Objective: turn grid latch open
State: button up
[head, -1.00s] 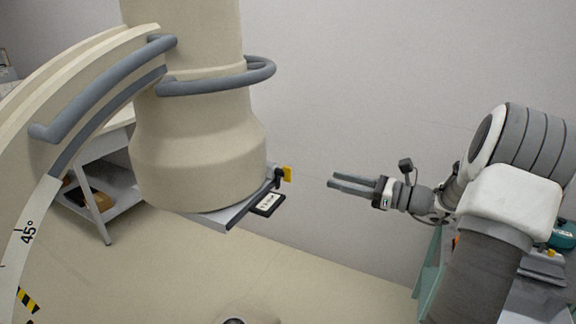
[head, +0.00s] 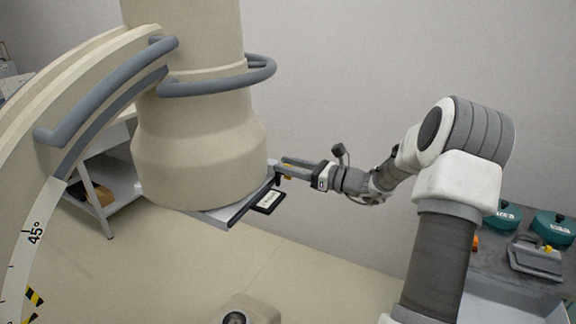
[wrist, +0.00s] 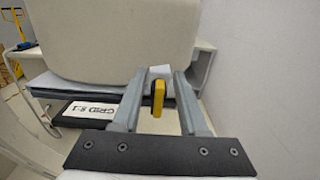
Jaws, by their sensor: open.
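The grid latch (wrist: 158,97) is a small yellow tab at the edge of the grid holder under the large beige column. In the wrist view it stands upright between my two open fingers, with a gap visible on each side. My gripper (wrist: 158,85) is open and points toward the holder. In the head view my gripper (head: 279,169) is at the holder's right corner, and its fingers cover most of the latch. The grid's black handle (wrist: 90,115) carries a white label reading "GRID 8:1", and it also shows below the fingers in the head view (head: 268,201).
The beige column (head: 198,150) with grey rails stands directly above the holder. A plain wall is behind my arm. A cart (head: 540,282) with teal round items is at right; a white shelf (head: 122,178) is behind at left.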

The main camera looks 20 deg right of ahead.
grip_shut()
